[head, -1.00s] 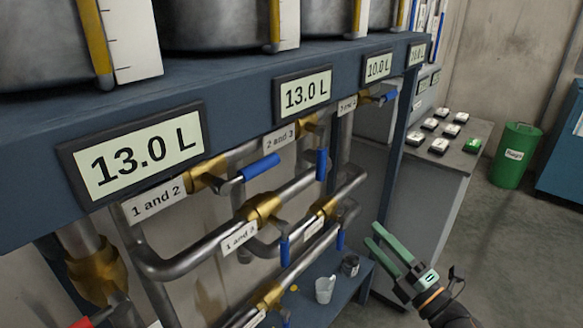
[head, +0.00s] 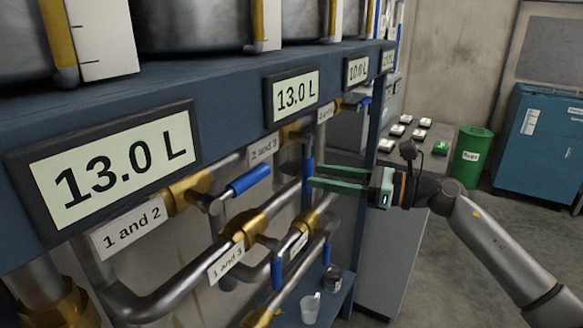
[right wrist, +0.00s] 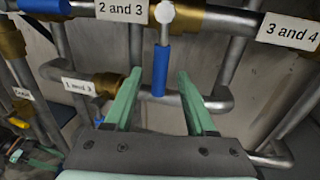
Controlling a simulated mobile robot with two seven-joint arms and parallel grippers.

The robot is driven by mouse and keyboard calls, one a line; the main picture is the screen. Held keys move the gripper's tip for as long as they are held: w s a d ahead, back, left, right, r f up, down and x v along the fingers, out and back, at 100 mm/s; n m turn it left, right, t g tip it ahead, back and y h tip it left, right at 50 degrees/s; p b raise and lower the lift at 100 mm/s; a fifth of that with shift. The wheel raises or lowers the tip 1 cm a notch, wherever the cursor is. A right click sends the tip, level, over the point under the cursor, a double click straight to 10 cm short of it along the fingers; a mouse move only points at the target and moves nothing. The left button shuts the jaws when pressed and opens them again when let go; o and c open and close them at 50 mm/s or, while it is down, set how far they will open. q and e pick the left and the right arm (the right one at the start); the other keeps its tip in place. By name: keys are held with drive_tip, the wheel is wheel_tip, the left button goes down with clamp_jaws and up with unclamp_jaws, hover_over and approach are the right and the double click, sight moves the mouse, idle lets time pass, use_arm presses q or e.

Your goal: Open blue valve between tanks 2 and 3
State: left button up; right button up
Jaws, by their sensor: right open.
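The blue valve handle (head: 308,182) under the "2 and 3" label (head: 263,150) hangs straight down from its brass valve. It also shows in the right wrist view (right wrist: 160,70), below the same label (right wrist: 122,9). My right gripper (head: 313,176) is open, its green fingers reaching left to the handle. In the right wrist view the handle's lower end appears between the open fingertips (right wrist: 158,82), with space on both sides. Whether the fingers reach around it in depth is hard to tell. Green shapes (right wrist: 38,152) at the lower left may be my left gripper.
The "1 and 2" valve's blue handle (head: 249,179) sticks out at the left. The "1 and 3" valve's blue handle (head: 277,273) hangs below. Pipes run close around. Cups (head: 311,307) stand on a low shelf. A "3 and 4" label (right wrist: 290,33) is at the right.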

drive_tip(key=x, duration=0.6)
drive_tip(key=shift+a+p, duration=0.4)
drive_tip(key=shift+w, duration=0.15)
clamp_jaws()
idle(0.9)
